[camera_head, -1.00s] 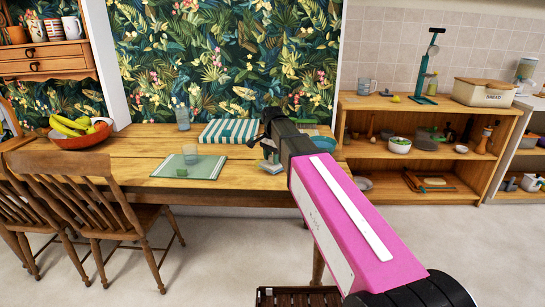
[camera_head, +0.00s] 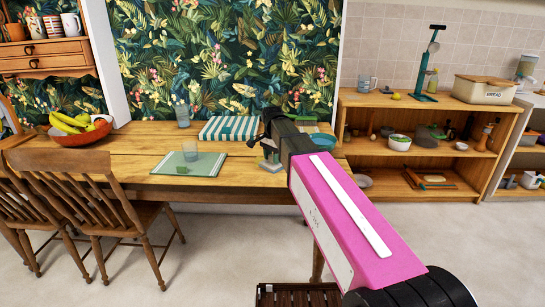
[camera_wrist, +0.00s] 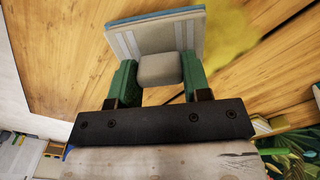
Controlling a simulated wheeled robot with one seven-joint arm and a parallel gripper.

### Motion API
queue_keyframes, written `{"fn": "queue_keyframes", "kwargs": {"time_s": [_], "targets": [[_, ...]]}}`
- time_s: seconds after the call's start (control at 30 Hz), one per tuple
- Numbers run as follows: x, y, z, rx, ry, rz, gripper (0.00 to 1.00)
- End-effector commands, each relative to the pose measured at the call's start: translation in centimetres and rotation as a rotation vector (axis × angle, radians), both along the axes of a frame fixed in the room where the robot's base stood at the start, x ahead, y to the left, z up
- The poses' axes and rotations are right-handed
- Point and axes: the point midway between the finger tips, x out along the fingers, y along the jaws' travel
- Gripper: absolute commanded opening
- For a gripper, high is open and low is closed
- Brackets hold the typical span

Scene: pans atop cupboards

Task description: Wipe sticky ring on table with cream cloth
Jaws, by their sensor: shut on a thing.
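My gripper (camera_wrist: 157,72) has green fingers shut on the grey raised grip of a pale cream pad with lighter stripes and a blue edge, which looks like the cream cloth (camera_wrist: 155,35). In the head view my gripper (camera_head: 270,147) is over the right part of the wooden table (camera_head: 135,150), partly hidden by my arm. The pale cloth (camera_head: 271,164) shows just below it. A yellowish patch (camera_wrist: 228,35) lies on the wood beside the cloth in the wrist view; it may be the sticky ring, but no clear ring shape shows. Whether the cloth touches the wood, I cannot tell.
A green mat (camera_head: 205,170) with a glass (camera_head: 190,150) and a small green block lies left of my gripper. Behind are another glass (camera_head: 182,115) and a striped teal-and-white item (camera_head: 230,128). A fruit bowl (camera_head: 80,137) and chairs (camera_head: 75,195) are at left.

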Motion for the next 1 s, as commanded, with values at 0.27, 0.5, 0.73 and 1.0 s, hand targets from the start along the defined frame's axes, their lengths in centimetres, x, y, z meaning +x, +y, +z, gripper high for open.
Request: {"fn": "queue_keyframes", "kwargs": {"time_s": [0.27, 0.5, 0.73, 1.0], "targets": [[0.5, 0.0, 0.0, 0.000, 0.000, 0.000, 0.25], [2.5, -0.1, -0.2, 0.000, 0.000, -0.001, 0.25], [4.4, -0.1, -0.3, 0.000, -0.001, 0.000, 0.22], [5.3, -0.1, -0.4, 0.000, -0.003, 0.000, 0.22]]}}
